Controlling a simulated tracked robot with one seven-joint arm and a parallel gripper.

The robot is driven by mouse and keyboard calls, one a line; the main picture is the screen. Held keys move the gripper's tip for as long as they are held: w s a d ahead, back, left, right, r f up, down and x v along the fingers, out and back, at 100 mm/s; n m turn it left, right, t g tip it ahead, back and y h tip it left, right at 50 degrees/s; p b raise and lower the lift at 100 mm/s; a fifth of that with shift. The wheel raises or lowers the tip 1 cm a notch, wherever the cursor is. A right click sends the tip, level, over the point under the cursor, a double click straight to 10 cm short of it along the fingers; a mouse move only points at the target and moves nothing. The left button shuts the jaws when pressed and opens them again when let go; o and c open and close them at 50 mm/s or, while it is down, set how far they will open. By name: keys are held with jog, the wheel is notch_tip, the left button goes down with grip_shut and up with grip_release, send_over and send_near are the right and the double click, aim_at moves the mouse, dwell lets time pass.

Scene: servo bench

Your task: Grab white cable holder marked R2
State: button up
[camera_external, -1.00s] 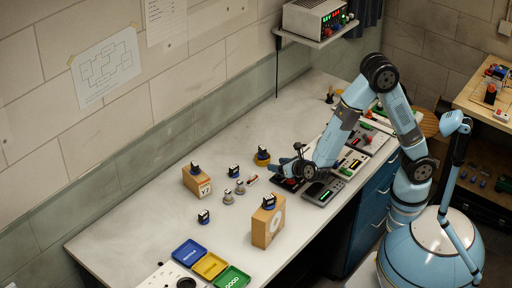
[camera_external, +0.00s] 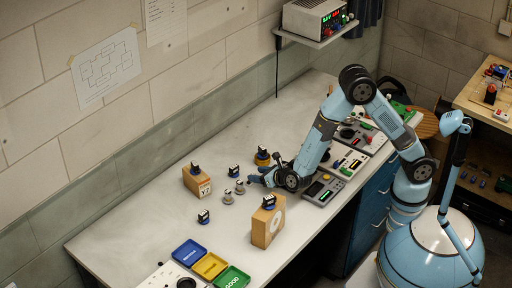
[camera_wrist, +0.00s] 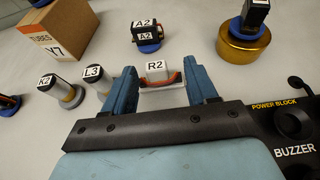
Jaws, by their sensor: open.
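The white cable holder marked R2 (camera_wrist: 156,68) stands on the bench in the wrist view, with a red-orange cable curving around its lower part. My gripper (camera_wrist: 163,74) is open, one blue finger on each side of the holder. The holder sits between the fingertips, with a gap visible on the right; I cannot tell whether the left finger touches it. In the external view my gripper (camera_external: 256,178) is low over the bench and hides the holder.
White-topped pieces L3 (camera_wrist: 93,73) and K2 (camera_wrist: 50,83) stand close left of my fingers. A black A2 block (camera_wrist: 146,37) is behind, a brass-coloured round base (camera_wrist: 245,47) behind right. The buzzer panel (camera_wrist: 295,130) is at right. Open bench lies toward the coloured trays (camera_external: 210,265).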

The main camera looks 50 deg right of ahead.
jog(key=shift+a+x, duration=0.15)
jog(key=shift+x, duration=1.15)
jog(key=shift+a+x, duration=0.1)
jog(key=shift+x, duration=1.2)
jog(key=c, duration=1.1)
